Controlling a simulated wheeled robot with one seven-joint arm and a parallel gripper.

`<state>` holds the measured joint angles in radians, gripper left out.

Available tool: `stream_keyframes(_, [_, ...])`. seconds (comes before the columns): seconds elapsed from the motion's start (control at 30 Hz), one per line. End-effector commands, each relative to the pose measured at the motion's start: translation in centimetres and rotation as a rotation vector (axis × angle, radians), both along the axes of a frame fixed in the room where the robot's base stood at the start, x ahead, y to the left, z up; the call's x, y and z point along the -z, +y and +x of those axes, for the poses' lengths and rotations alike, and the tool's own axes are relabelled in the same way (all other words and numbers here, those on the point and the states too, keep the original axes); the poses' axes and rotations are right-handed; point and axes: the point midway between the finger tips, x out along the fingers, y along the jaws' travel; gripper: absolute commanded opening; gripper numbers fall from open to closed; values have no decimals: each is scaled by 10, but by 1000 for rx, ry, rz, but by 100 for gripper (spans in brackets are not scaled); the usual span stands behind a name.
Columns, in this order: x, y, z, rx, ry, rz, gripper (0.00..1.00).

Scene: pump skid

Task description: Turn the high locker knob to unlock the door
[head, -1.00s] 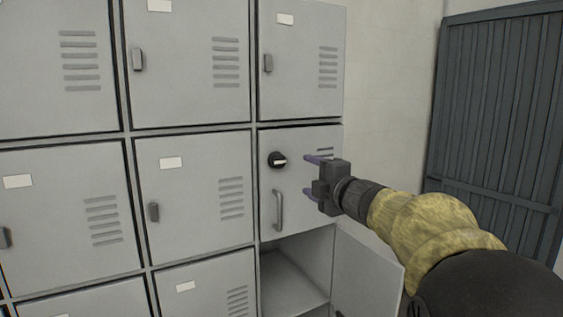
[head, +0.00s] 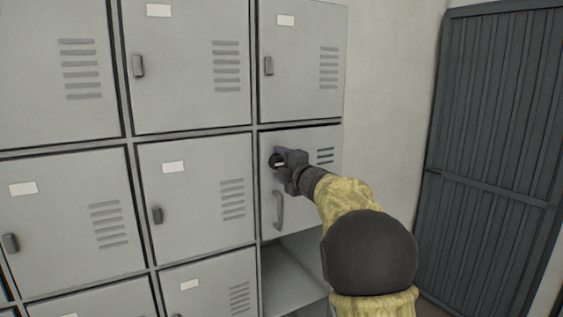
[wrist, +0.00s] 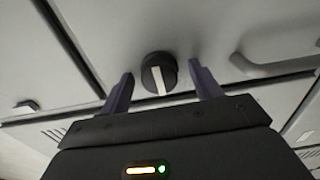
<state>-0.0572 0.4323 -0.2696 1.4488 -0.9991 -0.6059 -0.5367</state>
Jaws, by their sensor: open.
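The locker knob is round and black with a pale pointer bar. In the wrist view the knob (wrist: 159,74) sits between my two purple fingertips, with gaps on both sides. In the head view the knob (head: 276,161) is mostly hidden behind my gripper (head: 282,158). My gripper in the wrist view (wrist: 160,82) is open, with its fingers around the knob and not visibly touching it. The knob is on a grey locker door (head: 306,190), which looks shut. A grey pull handle (head: 279,210) is below the knob; it also shows in the wrist view (wrist: 275,65).
An open compartment (head: 290,275) lies directly below this door, partly hidden by my arm. Other grey lockers with small latches (head: 157,215) fill the left. A dark slatted door (head: 495,150) stands at the right.

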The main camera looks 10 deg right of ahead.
Motion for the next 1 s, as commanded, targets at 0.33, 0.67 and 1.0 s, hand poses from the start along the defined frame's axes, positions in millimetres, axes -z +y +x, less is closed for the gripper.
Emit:
stream_keyframes(0.33, [1,2,1,-2,0,0,44])
stream_keyframes(0.67, [1,0,0,0,3,5,19])
stream_keyframes(1.0, [0,-1,1,1,35,97,19])
